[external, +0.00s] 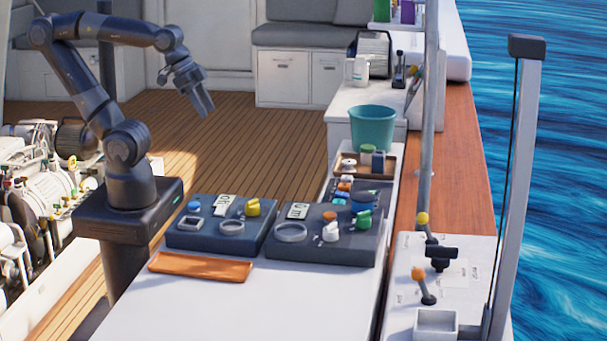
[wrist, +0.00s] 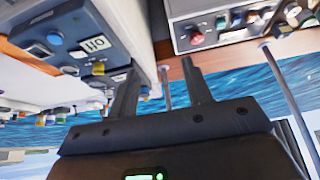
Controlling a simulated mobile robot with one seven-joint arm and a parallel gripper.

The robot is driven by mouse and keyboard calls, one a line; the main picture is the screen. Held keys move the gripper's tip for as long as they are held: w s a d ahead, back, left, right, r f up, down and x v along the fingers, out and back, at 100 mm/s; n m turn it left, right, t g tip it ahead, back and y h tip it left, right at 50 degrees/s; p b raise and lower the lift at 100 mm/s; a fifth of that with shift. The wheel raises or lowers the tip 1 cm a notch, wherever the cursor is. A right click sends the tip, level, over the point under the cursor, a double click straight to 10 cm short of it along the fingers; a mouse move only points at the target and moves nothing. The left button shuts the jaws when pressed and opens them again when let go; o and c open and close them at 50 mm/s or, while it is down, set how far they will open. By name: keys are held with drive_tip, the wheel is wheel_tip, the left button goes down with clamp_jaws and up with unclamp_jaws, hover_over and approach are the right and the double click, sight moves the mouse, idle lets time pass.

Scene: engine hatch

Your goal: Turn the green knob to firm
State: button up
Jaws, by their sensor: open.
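The green knob (external: 364,218) stands on the right-hand dark panel (external: 330,255) on the white counter, near the panel's right side. A small green piece sits just below it. Any setting marks around the knob are too small to read. My gripper (external: 206,110) is raised over the deck, to the left of and well apart from the knob. In the wrist view my gripper (wrist: 160,64) has its two fingers spread with nothing between them. I cannot make out the green knob in the wrist view.
The right panel also carries an orange knob (external: 330,216), a white knob (external: 330,233) and a ring (external: 291,232). Beside it is a blue panel (external: 215,243) with a yellow knob (external: 253,207). An orange tray (external: 200,268) lies in front. A teal bucket (external: 372,130) stands behind.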

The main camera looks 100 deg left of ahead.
drive_tip(key=shift+o, duration=0.6)
drive_tip(key=w+d+r, duration=0.3)
drive_tip(key=w+r, duration=0.1)
drive_tip(key=w, duration=0.6)
drive_tip(key=shift+w, duration=0.4)
drive_tip(key=g, duration=0.1)
hover_over(363, 219)
drive_tip(key=s, duration=0.5)
wheel_tip(363, 219, down, 10)
drive_tip(key=f, duration=0.1)
drive_tip(key=x, duration=0.6)
drive_tip(key=a+x, duration=0.1)
drive_tip(key=x, duration=0.3)
drive_tip(key=shift+w, duration=0.25)
drive_tip(key=shift+c, duration=0.5)
drive_tip(key=c, duration=0.9)
